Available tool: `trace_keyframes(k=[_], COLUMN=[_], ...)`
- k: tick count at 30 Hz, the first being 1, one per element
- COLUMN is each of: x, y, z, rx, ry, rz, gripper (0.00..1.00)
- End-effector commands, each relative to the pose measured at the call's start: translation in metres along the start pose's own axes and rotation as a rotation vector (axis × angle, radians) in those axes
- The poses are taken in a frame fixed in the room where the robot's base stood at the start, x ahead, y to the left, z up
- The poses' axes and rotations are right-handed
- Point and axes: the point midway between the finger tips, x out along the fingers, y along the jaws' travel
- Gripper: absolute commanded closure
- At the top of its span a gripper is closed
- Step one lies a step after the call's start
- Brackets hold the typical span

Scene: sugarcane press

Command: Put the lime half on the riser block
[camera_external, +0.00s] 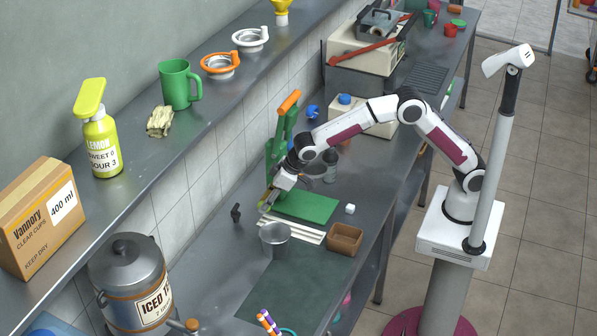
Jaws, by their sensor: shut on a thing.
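My gripper (268,200) is at the left of the green cutting board (308,207), pointing down and left. It is shut on a small yellow-green piece, the lime half (263,202), mostly hidden by the fingers. The gap between the lime half and the counter is too small to judge. No thing is clearly recognizable as the riser block; a small white cube (350,209) sits right of the board and a brown open-topped box (345,238) stands nearer the front.
A green press with an orange handle (289,103) stands behind the gripper. A metal cup (275,240) and pale strips (303,231) lie in front. A small dark object (236,212) stands left. The dark mat (293,290) is largely clear.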

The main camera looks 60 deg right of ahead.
Motion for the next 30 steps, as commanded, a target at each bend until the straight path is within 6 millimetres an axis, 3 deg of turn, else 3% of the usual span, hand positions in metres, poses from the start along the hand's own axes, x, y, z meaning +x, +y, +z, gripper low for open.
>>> trace_keyframes(k=[8,17,24,30], x=[-0.047,-0.085,-0.113,-0.119], y=[0.034,0.091,0.148,0.201], z=[0.008,0.036,0.069,0.085], rx=[0.036,0.153,0.275,0.353], ry=[0.002,0.0,0.001,0.0], rz=[0.021,0.089,0.158,0.202], gripper=[0.84,0.84,0.84,0.84])
